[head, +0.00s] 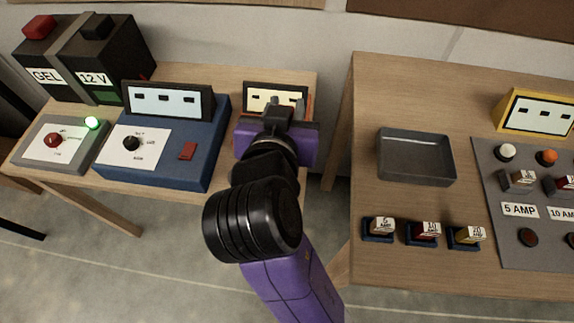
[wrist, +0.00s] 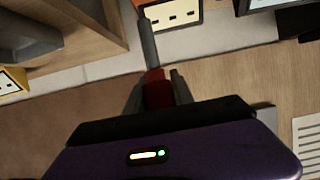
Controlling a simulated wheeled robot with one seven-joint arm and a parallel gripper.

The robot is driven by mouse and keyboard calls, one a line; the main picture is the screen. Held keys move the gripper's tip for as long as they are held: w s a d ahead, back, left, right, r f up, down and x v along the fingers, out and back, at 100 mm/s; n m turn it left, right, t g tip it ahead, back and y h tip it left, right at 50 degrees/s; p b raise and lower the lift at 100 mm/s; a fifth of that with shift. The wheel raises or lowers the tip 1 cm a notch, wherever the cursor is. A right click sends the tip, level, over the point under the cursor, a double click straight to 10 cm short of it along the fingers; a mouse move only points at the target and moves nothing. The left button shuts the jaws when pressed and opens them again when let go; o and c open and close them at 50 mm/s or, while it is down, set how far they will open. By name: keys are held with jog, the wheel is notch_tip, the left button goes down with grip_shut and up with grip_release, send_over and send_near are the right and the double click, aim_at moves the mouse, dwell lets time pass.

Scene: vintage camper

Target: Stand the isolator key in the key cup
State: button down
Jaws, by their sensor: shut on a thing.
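My gripper (head: 285,108) is above the back right of the left table in the head view, seen from behind. In the wrist view my gripper (wrist: 158,86) is shut on the isolator key's red part (wrist: 157,92). The key's grey shaft (wrist: 147,45) sticks out beyond the fingertips. In the head view my gripper and arm hide the key. I cannot make out the key cup in either view; it may be behind my arm.
A panelled box (head: 275,92) stands just behind my gripper. A blue unit (head: 178,165) with a dial and a grey switch box (head: 62,148) with a lit green lamp stand left. Across a gap, the right table (head: 340,262) holds a grey tray (head: 415,182) and several fuses.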

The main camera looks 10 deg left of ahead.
notch_tip(320, 180, down, 18)
jog(key=shift+f, duration=0.2)
jog(key=shift+f, duration=0.1)
dwell(0.3)
jog(key=c, duration=1.1)
grip_release()
jog(key=shift+b, duration=0.3)
jog(key=shift+c, duration=0.2)
jog(key=shift+o, duration=0.3)
jog(key=shift+r, duration=0.2)
jog(key=v, duration=1.2)
jog(key=shift+b, duration=0.4)
